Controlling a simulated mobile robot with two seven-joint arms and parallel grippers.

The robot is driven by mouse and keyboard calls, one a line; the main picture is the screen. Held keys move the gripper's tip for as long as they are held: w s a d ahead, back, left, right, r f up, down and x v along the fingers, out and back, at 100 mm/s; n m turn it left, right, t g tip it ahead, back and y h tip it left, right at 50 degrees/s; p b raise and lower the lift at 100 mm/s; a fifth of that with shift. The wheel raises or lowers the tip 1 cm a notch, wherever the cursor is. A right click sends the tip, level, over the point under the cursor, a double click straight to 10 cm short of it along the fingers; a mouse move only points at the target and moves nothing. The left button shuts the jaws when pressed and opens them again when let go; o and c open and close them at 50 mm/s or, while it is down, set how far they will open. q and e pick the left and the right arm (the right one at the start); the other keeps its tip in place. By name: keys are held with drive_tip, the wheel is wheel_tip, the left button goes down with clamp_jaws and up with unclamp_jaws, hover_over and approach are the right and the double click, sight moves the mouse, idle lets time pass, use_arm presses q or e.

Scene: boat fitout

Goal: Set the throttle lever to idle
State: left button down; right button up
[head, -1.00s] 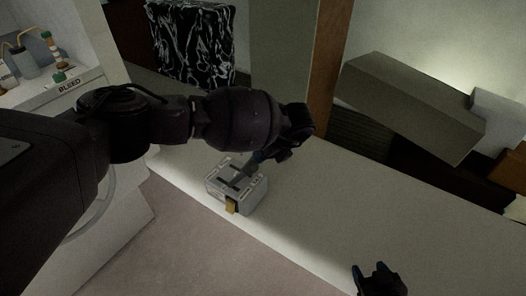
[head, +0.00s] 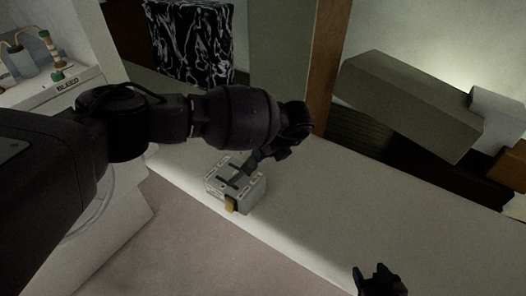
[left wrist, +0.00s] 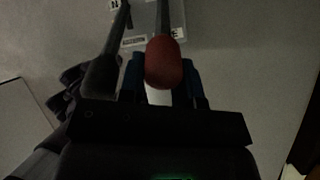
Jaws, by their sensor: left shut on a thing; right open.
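The grey control box (head: 240,188) sits on the pale bench near its front edge, with slots on its top. In the left wrist view, the box (left wrist: 190,22) carries a lever with a red knob (left wrist: 164,62) and a lever with a black knob (left wrist: 102,75) to its left. My left gripper (left wrist: 164,78) is shut on the red-knobbed lever, one blue fingertip on each side. In the head view my left gripper (head: 254,162) is at the box's top, and the levers are hardly visible there. My right gripper (head: 372,274) is open and empty, low on the right, apart from the box.
A yellow piece (head: 231,204) is on the box's front. A white unit marked BLEED (head: 70,90) with bottles stands at the left. A black-and-white patterned panel (head: 190,42) and a long grey block (head: 408,100) are at the back. The bench (head: 390,205) right of the box is clear.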

use_arm(q)
drive_tip(key=shift+s+d+f, duration=0.35)
drive_tip(key=shift+s+d, duration=0.1)
drive_tip(key=shift+d, duration=0.15)
drive_tip(key=c, duration=1.2)
unclamp_jaws()
drive_tip(key=o, duration=0.4)
drive_tip(key=shift+w+d, duration=0.25)
drive_tip(key=shift+d, duration=0.15)
drive_tip(key=v, duration=1)
drive_tip(key=shift+a+r, duration=0.2)
drive_tip(key=shift+r, duration=0.35)
drive_tip(key=shift+s, duration=0.1)
